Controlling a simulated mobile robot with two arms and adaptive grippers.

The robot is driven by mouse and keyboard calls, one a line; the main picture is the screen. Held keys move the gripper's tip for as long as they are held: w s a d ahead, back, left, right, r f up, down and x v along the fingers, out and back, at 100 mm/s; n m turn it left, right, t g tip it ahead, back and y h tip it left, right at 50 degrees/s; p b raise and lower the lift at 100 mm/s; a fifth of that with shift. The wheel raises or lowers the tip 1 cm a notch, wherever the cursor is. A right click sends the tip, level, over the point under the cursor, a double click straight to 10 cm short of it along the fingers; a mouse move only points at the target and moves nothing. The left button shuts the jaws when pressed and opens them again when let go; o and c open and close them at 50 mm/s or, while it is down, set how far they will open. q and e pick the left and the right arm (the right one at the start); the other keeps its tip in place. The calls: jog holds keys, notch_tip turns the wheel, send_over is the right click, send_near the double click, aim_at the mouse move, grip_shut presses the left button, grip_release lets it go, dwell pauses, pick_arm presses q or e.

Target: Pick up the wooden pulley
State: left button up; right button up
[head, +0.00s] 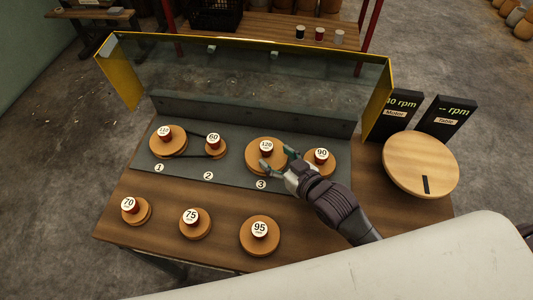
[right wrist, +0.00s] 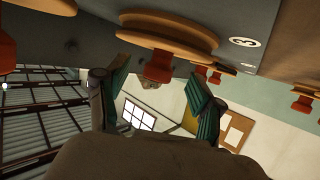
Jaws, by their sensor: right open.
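Several wooden pulleys with red knobs and white number labels are in the head view. The 120 pulley (head: 255,147) sits on the grey board (head: 225,177) by mark 3, with the 90 pulley (head: 330,165) to its right. My right gripper (head: 277,160) is open at the front of the 120 pulley's knob. In the right wrist view, a large pulley (right wrist: 165,32) appears upside down, its red knob (right wrist: 158,66) between the spread fingers (right wrist: 155,90); contact cannot be told. The 110 pulley (head: 160,148) and 60 pulley (head: 219,152) are joined by a dark belt. My left gripper is not in view.
The 70 (head: 143,214), 75 (head: 196,232) and 95 (head: 260,247) pulleys lie on the table's front part. A clear guard with yellow ends (head: 377,100) stands behind the board. Right are a round wooden turntable (head: 420,155) and two black rpm displays (head: 445,115).

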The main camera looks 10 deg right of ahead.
aim_at(271, 152)
jog(key=x, duration=0.5)
jog(key=shift+w+a+r, duration=0.1)
jog(key=shift+a+r, duration=0.05)
jog(key=shift+r, duration=0.15)
grip_shut()
